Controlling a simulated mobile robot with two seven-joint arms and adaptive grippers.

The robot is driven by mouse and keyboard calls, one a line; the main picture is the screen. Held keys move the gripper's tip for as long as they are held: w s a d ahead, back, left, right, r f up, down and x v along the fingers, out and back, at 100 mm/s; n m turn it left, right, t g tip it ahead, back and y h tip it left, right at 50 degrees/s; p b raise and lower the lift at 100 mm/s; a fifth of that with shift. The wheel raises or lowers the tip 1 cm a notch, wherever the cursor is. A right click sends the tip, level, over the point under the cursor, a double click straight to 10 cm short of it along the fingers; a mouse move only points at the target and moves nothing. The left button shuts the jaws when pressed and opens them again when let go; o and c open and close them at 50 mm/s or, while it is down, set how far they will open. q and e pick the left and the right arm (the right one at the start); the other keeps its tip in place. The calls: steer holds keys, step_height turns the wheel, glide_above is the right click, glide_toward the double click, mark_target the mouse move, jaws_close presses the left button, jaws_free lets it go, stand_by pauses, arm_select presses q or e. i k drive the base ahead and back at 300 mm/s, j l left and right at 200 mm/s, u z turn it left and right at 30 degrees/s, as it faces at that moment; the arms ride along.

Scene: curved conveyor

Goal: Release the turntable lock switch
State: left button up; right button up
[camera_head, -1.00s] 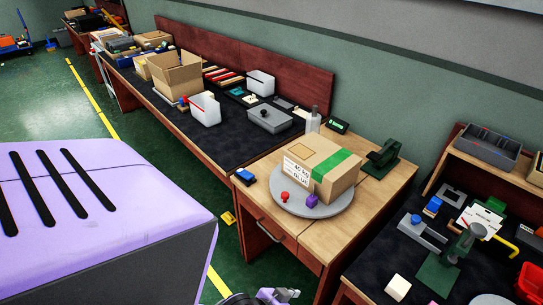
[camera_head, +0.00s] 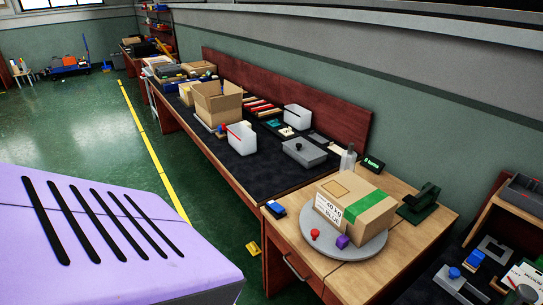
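A round grey turntable (camera_head: 372,248) sits on the wooden desk at the lower right. A cardboard box (camera_head: 358,206) with green tape and a white printed label stands on it. A red knob (camera_head: 315,233) and a small purple block (camera_head: 342,241) are on the turntable's front part. I cannot tell which of these is the lock switch. Neither of my grippers shows in the view.
A long dark-topped bench (camera_head: 254,169) runs back to the left, with an open carton (camera_head: 217,104) and white bins (camera_head: 242,137). A green tape dispenser (camera_head: 420,203) stands at the desk's back right. Green floor (camera_head: 109,140) left of the bench is clear.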

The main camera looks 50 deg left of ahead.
mark_target(278, 209)
steer(key=u, duration=1.45)
